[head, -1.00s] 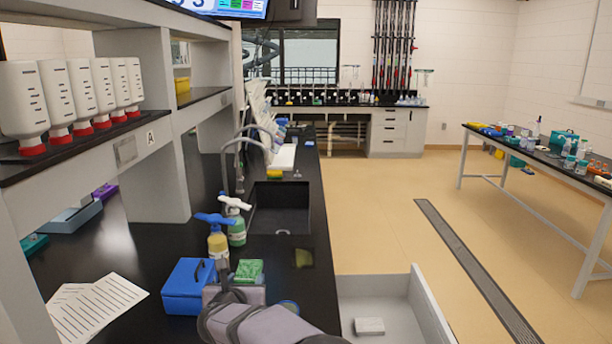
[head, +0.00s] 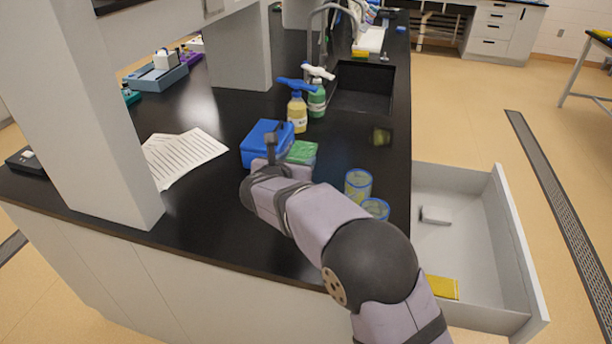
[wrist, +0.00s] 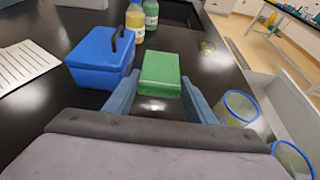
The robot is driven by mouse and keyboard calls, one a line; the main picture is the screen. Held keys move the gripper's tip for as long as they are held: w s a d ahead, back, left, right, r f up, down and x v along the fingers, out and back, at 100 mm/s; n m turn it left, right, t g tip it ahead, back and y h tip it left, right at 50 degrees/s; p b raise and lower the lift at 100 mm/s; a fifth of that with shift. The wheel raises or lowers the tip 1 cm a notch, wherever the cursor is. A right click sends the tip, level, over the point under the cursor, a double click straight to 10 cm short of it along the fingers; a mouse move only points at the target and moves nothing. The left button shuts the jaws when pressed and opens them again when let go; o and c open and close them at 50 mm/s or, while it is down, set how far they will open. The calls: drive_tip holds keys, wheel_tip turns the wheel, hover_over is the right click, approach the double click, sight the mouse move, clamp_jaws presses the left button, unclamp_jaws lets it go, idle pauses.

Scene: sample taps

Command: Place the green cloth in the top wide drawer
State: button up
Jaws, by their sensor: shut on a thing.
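The green cloth (head: 302,152) is a folded, block-like green bundle on the black counter, beside a blue box. It also shows in the wrist view (wrist: 160,72). My gripper (wrist: 160,88) has one blue-grey finger on each side of the cloth and is shut on it. In the head view my gripper (head: 285,162) is partly hidden by my own wrist. I cannot tell whether the cloth is lifted off the counter. The wide drawer (head: 480,290) stands open to the right of the counter. It holds a small pale block (head: 435,215) and a yellow item (head: 441,288).
The blue box (head: 262,146) stands close left of the cloth. Two spray bottles (head: 298,112) (head: 317,100) stand behind it. Two clear blue-rimmed cups (head: 358,185) (head: 376,208) stand between the cloth and the drawer. A sink (head: 362,88) lies beyond. Much of the drawer floor is bare.

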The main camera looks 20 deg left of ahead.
drive_tip(key=shift+f+p, duration=0.55)
drive_tip(key=shift+f, duration=4.15)
drive_tip(key=shift+f, duration=0.2)
drive_tip(key=o, duration=1.1)
drive_tip(key=shift+r, duration=0.1)
drive_tip(key=shift+r, duration=0.1)
drive_tip(key=b+v, duration=0.2)
drive_tip(key=v, duration=0.9)
drive_tip(key=shift+s+r+b, duration=0.1)
drive_tip(key=shift+b, duration=0.3)
drive_tip(key=shift+o, duration=0.6)
drive_tip(key=shift+s+r, duration=0.15)
drive_tip(key=shift+s, duration=0.2)
